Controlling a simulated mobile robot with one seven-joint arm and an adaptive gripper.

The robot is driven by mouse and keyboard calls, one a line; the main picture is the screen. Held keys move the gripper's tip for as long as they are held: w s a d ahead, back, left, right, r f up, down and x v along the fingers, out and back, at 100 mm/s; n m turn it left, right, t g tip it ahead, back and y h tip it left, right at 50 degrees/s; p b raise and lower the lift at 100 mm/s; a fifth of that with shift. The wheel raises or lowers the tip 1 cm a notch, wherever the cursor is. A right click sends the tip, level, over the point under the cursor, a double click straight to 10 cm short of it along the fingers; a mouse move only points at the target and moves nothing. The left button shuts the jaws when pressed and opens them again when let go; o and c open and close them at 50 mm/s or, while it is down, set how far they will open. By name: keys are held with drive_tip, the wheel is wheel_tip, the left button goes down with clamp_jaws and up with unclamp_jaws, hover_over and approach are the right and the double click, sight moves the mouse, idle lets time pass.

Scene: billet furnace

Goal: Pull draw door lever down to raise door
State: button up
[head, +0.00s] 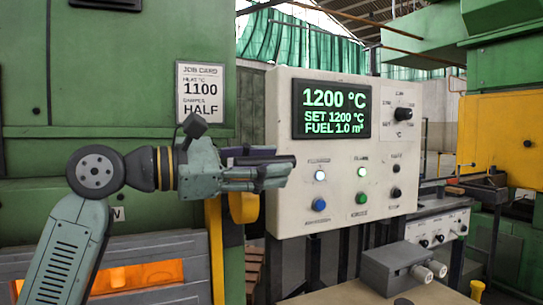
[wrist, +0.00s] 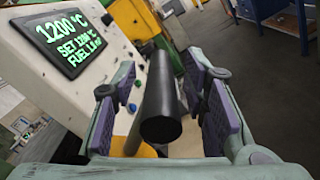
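The draw door lever shows in the wrist view as a dark cylindrical handle (wrist: 160,122), its round end towards the camera. It lies between the two purple-padded fingers of my gripper (head: 278,170), with gaps visible on both sides. My gripper is open around the handle, not closed on it.
A control panel (head: 290,200) with a green display (head: 331,110) reading 1200 °C stands close to the right of my gripper. A job card (head: 201,94) is on the green furnace wall. A grey box (head: 396,268) sits at lower right.

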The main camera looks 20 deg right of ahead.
drive_tip(key=shift+d, duration=0.5)
clamp_jaws()
idle(0.6)
